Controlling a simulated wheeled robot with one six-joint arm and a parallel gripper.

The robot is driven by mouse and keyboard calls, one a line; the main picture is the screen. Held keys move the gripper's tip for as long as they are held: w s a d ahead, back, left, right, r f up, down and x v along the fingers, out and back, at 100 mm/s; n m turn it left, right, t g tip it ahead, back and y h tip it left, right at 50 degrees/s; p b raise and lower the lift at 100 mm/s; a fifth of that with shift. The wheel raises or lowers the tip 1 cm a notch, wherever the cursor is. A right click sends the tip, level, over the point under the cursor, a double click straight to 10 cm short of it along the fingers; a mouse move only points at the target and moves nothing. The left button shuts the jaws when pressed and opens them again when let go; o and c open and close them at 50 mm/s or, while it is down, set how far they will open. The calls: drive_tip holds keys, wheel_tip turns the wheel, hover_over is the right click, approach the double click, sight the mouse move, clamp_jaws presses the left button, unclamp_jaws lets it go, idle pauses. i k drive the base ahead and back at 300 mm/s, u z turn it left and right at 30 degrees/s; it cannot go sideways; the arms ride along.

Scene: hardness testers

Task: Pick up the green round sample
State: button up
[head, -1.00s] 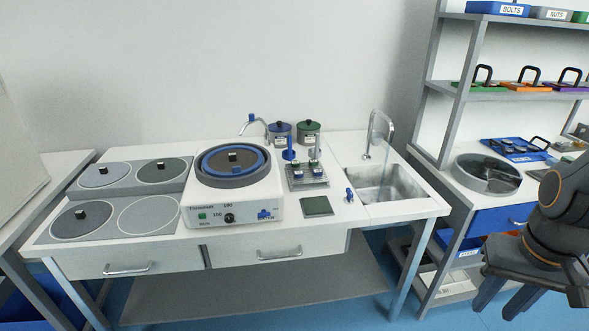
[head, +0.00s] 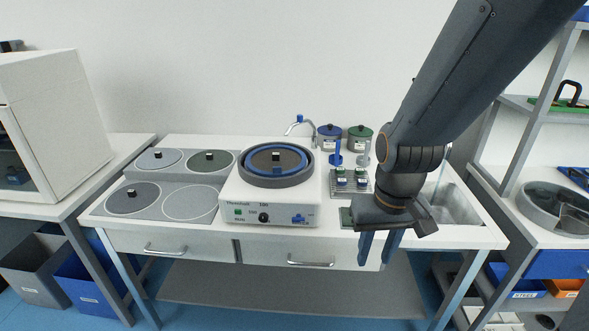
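My gripper (head: 379,248) points down in front of the table's front edge, to the right of and nearer than the rack. Its two blue fingers are apart with nothing between them.
The polishing machine (head: 262,207) stands mid-table. Plates with round discs lie at left, including a dark green disc (head: 199,164). A blue jar (head: 329,139) and a green jar (head: 359,141) stand behind the rack. A sink (head: 458,205) is at right, partly hidden by my arm.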

sight(340, 171)
drive_tip(key=u, duration=0.15)
drive_tip(key=i, duration=1.15)
drive_tip(key=z, duration=0.45)
